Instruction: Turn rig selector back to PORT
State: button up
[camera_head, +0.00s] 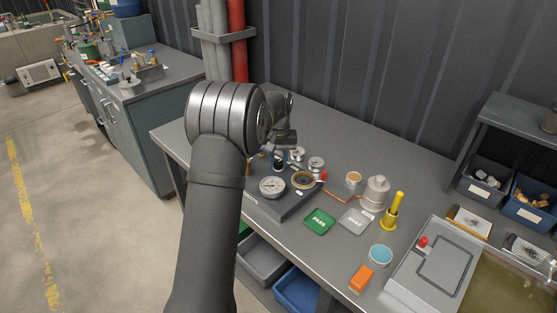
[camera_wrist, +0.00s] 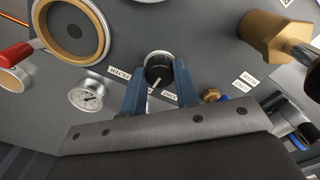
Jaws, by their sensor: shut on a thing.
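The rig selector is a dark round knob with a pale rim and a white pointer line (camera_wrist: 158,66), seen from above in the wrist view. My gripper (camera_wrist: 160,82) has its two blue fingers on either side of the knob, shut on it. The pointer line slants down-left in this view, toward my gripper's body. Small white labels (camera_wrist: 119,73) sit beside the knob; their lettering is upside down and too small to read surely. In the head view my gripper (camera_head: 279,158) is low over the back-left of the grey rig (camera_head: 268,204), and my arm hides part of it.
A white-faced gauge (camera_wrist: 88,96), a tan-ringed round port (camera_wrist: 72,30), a red-handled part (camera_wrist: 14,54) and a brass hex fitting (camera_wrist: 272,36) stand close around the knob. A green PASS card (camera_head: 319,221) and a grey card (camera_head: 356,221) lie right of the rig.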

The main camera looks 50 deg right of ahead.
aim_at(278, 162)
jog(key=o, duration=1)
jog(key=shift+r, duration=0.1)
notch_tip(278, 162, up, 17)
jog(key=shift+r, duration=0.15)
dwell(0.4)
notch_tip(278, 162, down, 18)
jog(key=shift+r, duration=0.25)
dwell(0.4)
